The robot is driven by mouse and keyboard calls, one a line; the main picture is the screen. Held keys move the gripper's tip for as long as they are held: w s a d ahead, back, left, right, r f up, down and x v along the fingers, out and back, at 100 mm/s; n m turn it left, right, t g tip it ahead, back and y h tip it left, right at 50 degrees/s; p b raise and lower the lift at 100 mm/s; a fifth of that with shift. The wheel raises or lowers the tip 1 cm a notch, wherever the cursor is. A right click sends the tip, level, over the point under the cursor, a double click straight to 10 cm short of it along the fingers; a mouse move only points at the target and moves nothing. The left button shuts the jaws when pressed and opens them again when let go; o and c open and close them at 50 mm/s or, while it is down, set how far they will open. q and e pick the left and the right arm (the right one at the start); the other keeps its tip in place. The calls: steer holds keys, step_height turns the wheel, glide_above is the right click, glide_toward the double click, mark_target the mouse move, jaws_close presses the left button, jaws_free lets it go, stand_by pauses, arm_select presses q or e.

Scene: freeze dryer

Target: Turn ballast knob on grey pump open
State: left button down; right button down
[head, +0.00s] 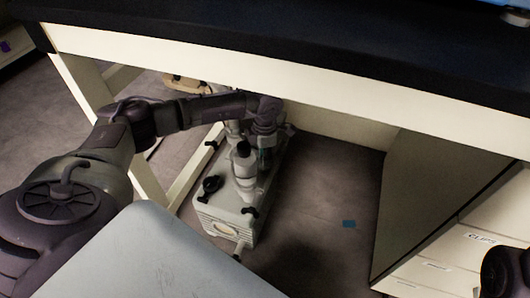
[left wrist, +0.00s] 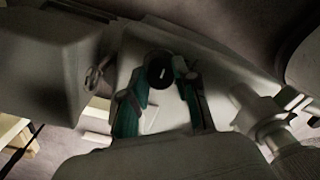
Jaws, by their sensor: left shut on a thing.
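The grey pump (head: 222,210) stands on the floor under the bench in the head view. My left arm reaches under the bench top to it, and my left gripper (head: 265,158) points down at the pump's far part. In the left wrist view, the black ballast knob (left wrist: 159,70) with a white mark sits between the teal-padded fingertips of my left gripper (left wrist: 160,75). The gripper is shut on the knob. In the head view this knob is hidden by the gripper and arm. My right gripper does not show.
A second black knob (head: 212,184) and a light upright cylinder (head: 244,165) stand on the pump top. The bench edge (head: 300,82) passes above my arm, with a bench leg (head: 95,95) at left. Drawers (head: 440,272) stand at right. Floor right of the pump is clear except a small blue patch (head: 349,224).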

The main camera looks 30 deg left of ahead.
arm_select(q)
steer(key=shift+m, duration=0.3)
steer(key=c, duration=0.9)
jaws_free()
steer(key=shift+o, duration=0.2)
step_height(320, 180, up, 12)
